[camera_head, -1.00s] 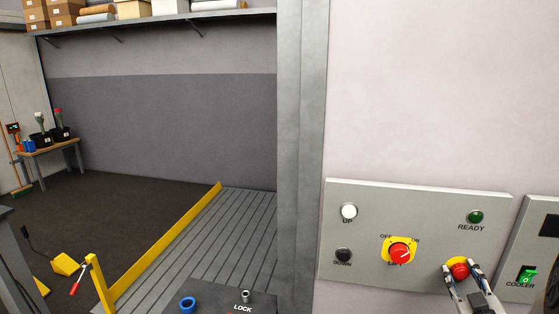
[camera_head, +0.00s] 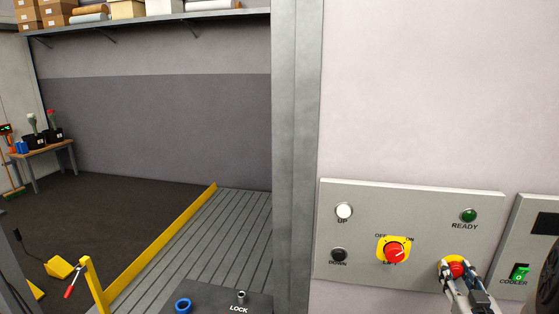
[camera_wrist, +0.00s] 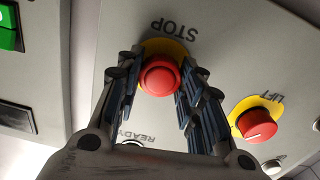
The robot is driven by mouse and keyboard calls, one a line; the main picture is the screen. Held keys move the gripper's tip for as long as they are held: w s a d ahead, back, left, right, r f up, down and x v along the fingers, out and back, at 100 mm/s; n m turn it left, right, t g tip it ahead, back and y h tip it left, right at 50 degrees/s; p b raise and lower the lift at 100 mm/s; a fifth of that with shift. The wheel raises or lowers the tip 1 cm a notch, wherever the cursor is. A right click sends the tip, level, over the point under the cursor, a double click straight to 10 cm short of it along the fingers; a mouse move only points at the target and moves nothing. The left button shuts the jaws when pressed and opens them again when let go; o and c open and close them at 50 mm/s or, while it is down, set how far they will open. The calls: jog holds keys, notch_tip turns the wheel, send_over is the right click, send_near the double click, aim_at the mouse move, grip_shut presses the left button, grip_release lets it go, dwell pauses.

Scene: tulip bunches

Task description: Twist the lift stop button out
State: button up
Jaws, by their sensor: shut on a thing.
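The lift stop button (camera_head: 456,269) is a red mushroom head on a yellow plate at the lower right of the grey lift panel (camera_head: 420,206). In the wrist view the red stop button (camera_wrist: 160,77) sits between my two fingers, under the upside-down word STOP. My gripper (camera_head: 457,272) is shut on the button, a finger on each side of it. It also shows in the wrist view (camera_wrist: 160,85). The button's lower side is partly hidden by my gripper in the head view.
The red LIFT switch (camera_head: 394,252) on its yellow plate is left of the stop button. White UP (camera_head: 344,212), black DOWN (camera_head: 338,255) and green READY (camera_head: 469,216) are on the same panel. A COOLER panel (camera_head: 530,240) stands close on the right.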

jog(key=shift+m, duration=1.4)
jog(key=m, duration=0.3)
jog(key=shift+m+p, duration=0.3)
jog(key=shift+p, duration=0.05)
jog(key=o, duration=0.7)
jog(key=b+v, duration=0.1)
jog(key=v, duration=0.7)
jog(key=shift+b, duration=0.3)
